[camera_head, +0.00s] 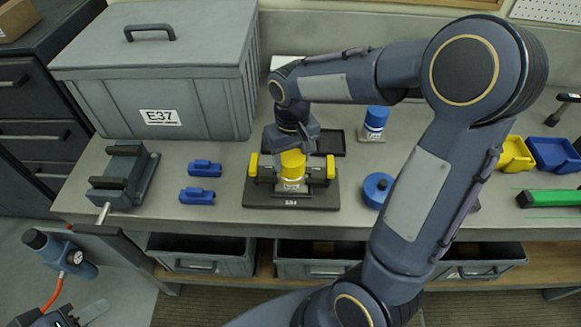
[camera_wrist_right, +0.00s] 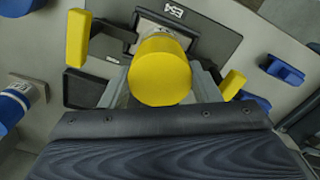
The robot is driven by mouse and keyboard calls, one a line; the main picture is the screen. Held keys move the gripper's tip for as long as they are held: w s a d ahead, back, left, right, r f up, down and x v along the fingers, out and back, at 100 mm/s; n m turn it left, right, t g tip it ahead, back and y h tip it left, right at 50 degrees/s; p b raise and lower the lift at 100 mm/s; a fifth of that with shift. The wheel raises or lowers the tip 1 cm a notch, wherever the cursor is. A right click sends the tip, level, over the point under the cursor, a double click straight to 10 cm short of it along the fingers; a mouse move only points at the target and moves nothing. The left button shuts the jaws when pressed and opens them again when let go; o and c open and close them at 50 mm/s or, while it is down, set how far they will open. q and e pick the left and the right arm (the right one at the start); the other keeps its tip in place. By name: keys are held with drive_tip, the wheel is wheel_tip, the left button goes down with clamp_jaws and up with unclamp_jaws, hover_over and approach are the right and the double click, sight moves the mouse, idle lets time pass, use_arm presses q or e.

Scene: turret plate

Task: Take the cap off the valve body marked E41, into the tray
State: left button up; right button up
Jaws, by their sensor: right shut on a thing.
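A valve body with a yellow cap (camera_head: 293,162) stands in a dark clamp fixture (camera_head: 262,200) with yellow side pads. A small white label shows on its front, too small to read in the head view. My right gripper (camera_head: 296,147) comes down from above and is shut on the yellow cap, which shows between the fingers in the right wrist view (camera_wrist_right: 160,75). A label (camera_wrist_right: 175,13) there seems to read E54, not E41. The dark shallow tray (camera_head: 331,143) lies just behind the fixture and looks empty where visible. My left gripper is not in view.
A large grey lidded box (camera_head: 190,110) marked E37 stands at left. A blue-capped valve body (camera_head: 374,123) and a round blue piece (camera_head: 376,188) are to the right. Blue blocks (camera_head: 204,168) lie left of the fixture. My right arm hides the bench's middle right.

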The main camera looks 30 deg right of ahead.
sight(292, 157)
drive_tip(key=shift+r+p, duration=1.25)
drive_tip(key=shift+r, duration=1.55)
